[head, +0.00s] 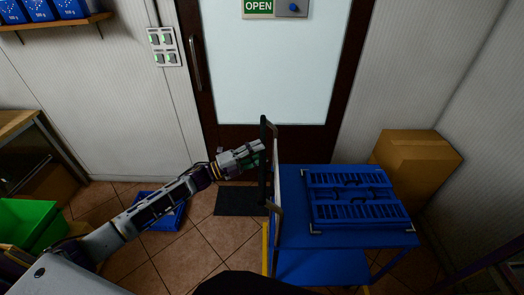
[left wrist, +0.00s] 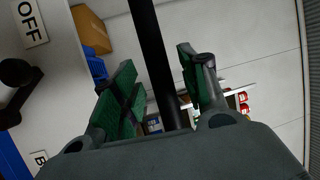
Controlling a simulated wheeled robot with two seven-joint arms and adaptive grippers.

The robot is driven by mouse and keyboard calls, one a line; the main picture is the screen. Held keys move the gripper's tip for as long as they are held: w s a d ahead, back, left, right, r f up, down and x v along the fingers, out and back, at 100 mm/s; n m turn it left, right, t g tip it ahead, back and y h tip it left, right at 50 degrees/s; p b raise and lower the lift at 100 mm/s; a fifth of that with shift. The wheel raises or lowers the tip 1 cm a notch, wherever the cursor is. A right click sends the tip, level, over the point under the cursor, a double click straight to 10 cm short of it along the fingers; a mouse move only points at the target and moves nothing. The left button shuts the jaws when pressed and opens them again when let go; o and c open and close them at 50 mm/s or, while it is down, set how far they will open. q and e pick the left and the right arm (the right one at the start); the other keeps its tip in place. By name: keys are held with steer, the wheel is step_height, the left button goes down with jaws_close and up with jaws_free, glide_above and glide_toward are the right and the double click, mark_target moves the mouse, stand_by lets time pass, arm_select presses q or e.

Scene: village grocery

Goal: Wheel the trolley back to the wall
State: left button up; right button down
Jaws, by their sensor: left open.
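The trolley (head: 290,238) is blue, with a flat top deck and a lower shelf, right of centre in the head view. Its black handle bar (head: 263,185) is on its left end, beside a pale end panel. My left gripper (head: 256,154) is at this bar. In the left wrist view the black bar (left wrist: 150,50) passes between the two green-padded fingers of the open gripper (left wrist: 160,88), with a gap visible on both sides. A folded blue crate (head: 352,213) lies on the deck. My right gripper is not in view.
A door (head: 275,70) with an OPEN sign is ahead, with a dark mat (head: 238,201) before it. A cardboard box (head: 415,155) stands behind the trolley by the right wall. A blue crate (head: 160,218) lies on the tiled floor at left, near a green bin (head: 35,222).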

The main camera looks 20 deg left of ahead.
arm_select(q)
steer(key=shift+x, duration=0.9)
jaws_close()
